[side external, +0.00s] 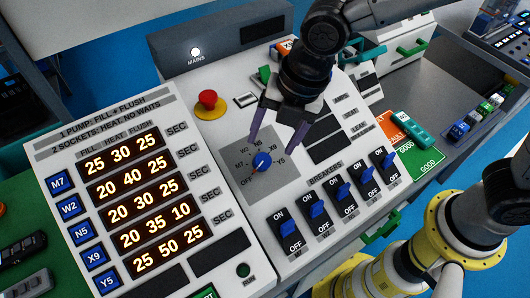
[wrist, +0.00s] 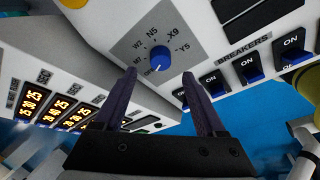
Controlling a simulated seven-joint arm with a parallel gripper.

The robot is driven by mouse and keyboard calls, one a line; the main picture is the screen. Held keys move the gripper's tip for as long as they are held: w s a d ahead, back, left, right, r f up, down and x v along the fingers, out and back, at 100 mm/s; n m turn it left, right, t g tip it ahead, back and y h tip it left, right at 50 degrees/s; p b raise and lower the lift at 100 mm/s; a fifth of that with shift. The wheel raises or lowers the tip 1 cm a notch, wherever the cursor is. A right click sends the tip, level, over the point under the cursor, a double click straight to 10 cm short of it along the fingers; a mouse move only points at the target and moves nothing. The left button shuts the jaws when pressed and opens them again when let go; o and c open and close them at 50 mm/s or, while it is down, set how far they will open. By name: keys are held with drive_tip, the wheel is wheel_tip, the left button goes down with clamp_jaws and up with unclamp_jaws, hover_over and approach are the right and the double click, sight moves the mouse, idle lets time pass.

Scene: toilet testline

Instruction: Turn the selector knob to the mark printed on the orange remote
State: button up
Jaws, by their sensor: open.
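The blue selector knob (side external: 261,161) sits on a grey square plate with printed marks OFF, M7, W2, N5, X9 and Y5. In the wrist view the knob (wrist: 160,57) has its white pointer line toward the lower left, near OFF. My gripper (side external: 272,146) is open and empty, its purple fingers apart above the plate. In the wrist view my gripper (wrist: 160,74) has one fingertip on each side, just below the knob and apart from it. An orange item (side external: 284,46) is partly hidden behind my arm; I cannot tell whether it is the remote, and no mark on it is readable.
A row of blue breaker switches (side external: 343,190) lies right of the knob. A red emergency button (side external: 208,98) stands behind it. The lit display board (side external: 120,190) is at left. Orange FAULT (side external: 390,122) and green GOOD (side external: 428,166) areas lie right, with a teal item (side external: 419,132) nearby.

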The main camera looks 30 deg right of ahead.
sight(264, 159)
drive_tip(key=x, duration=0.6)
clamp_jaws()
idle(0.3)
